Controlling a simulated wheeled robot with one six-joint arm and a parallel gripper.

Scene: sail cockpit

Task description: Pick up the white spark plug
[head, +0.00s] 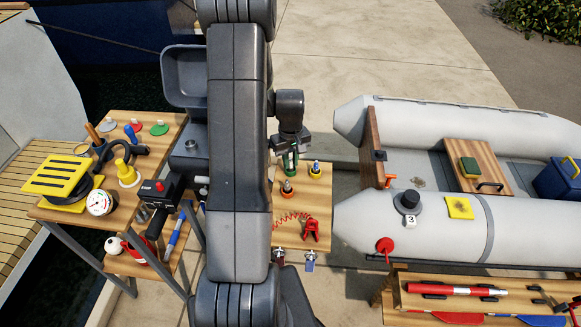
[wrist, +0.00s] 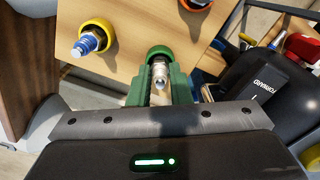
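The white spark plug (wrist: 159,72) shows in the wrist view, pale with a metal end toward the camera. It stands in a round green holder (wrist: 159,51) on a wooden board. My gripper (wrist: 160,82) has green fingers, one on each side of the plug and very close to it. I cannot tell whether they touch it. In the head view my gripper (head: 290,163) points down at the far side of the board, and the plug is hidden there.
A blue-and-white plug stands in a yellow holder (wrist: 98,26), and another plug in an orange holder (head: 287,194). A red clamp with a coiled cord (head: 311,230) lies nearer on the board (head: 285,243). A black box marked FORWARD (wrist: 262,88) is close on the right in the wrist view.

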